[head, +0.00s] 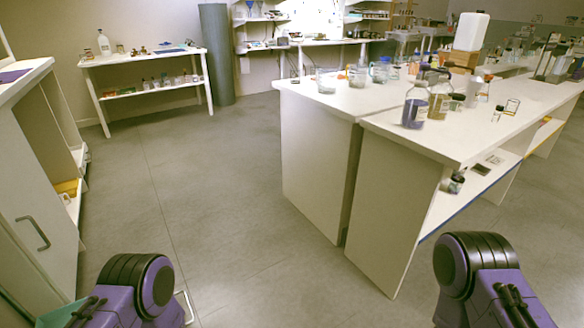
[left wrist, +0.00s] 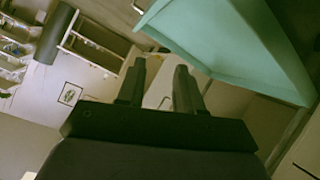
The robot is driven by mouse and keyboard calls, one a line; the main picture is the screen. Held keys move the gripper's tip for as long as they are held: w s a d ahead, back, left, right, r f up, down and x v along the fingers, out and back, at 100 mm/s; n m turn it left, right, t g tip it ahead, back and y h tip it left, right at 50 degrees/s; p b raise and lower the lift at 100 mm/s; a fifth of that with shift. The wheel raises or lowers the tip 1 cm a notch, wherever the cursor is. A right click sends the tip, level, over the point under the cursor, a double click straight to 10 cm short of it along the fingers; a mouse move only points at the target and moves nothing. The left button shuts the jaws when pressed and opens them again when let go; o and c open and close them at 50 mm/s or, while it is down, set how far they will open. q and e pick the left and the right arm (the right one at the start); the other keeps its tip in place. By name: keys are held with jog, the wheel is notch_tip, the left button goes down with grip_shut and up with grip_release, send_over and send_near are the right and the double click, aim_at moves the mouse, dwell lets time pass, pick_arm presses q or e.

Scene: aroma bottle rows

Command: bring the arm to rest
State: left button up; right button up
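My left gripper (left wrist: 160,75) shows in the left wrist view as two dark fingers with a gap between them. It is open and nothing is between the fingers. In the head view my left arm is at the bottom left and my right arm at the bottom right, but both grippers are out of that frame. My right gripper shows in neither view. A teal flat-sided object (left wrist: 235,45) fills the upper right of the left wrist view, beyond the fingers; I cannot tell its distance from them.
A white lab bench (head: 410,135) with several bottles and beakers stands to the right. A white cabinet (head: 30,215) stands close on the left. A small white table (head: 145,57) is at the back left. The grey floor (head: 190,170) between them is clear.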

pick_arm(q)
jog(key=s+r+m+g+h, duration=0.1)
jog(key=s+m+g+h, duration=0.4)
jog(key=s, duration=1.3)
notch_tip(320, 180, down, 16)
jog(key=s+d+m+g+b, duration=0.1)
jog(key=s+g+b, duration=0.15)
jog(key=b, duration=1.35)
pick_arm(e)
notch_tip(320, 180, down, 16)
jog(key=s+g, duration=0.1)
pick_arm(q)
notch_tip(320, 180, up, 39)
jog(key=w+y+p, duration=0.1)
jog(key=w+p, duration=0.1)
jog(key=p, duration=3.6)
jog(key=shift+n+t+p, duration=0.35)
jog(key=shift+n+t, duration=0.05)
jog(key=shift+t, duration=0.05)
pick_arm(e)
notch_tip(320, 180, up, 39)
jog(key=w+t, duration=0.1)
pick_arm(q)
jog(key=shift+a, duration=0.1)
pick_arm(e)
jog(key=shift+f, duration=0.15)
pick_arm(q)
jog(key=shift+f, duration=0.1)
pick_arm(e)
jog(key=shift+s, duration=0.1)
